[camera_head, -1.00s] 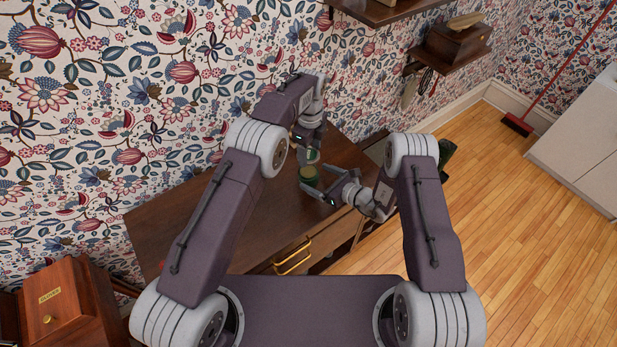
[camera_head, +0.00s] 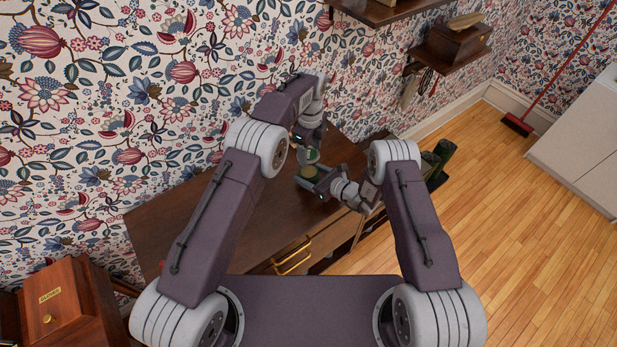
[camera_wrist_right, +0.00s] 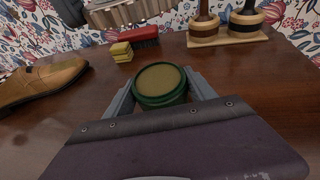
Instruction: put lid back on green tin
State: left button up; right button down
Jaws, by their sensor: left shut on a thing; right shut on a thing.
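The green tin (camera_head: 309,172) stands upright and open on the dark wooden cabinet top. The right wrist view shows its tan contents inside a green rim (camera_wrist_right: 160,80). My right gripper (camera_head: 306,176) is shut on the tin, with a finger on each side of it (camera_wrist_right: 162,98). My left gripper (camera_head: 309,150) is shut on the small green lid (camera_head: 313,156) and holds it just above and behind the tin, apart from it as far as I can tell. The fingers of my left gripper hide part of the lid.
In the right wrist view, a brown shoe (camera_wrist_right: 42,82) lies left of the tin. Yellow blocks (camera_wrist_right: 121,52), a red brush (camera_wrist_right: 138,37) and a wooden stand (camera_wrist_right: 228,37) holding brushes are behind it. A wall shelf (camera_head: 450,55) is at upper right.

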pick_arm(q)
send_over(309, 172)
jog(key=shift+d+f, duration=0.15)
jog(key=shift+f, duration=2.35)
jog(key=shift+f, duration=0.85)
jog(key=shift+f, duration=0.35)
jog(key=shift+s+f, duration=0.1)
jog(key=shift+f, duration=0.2)
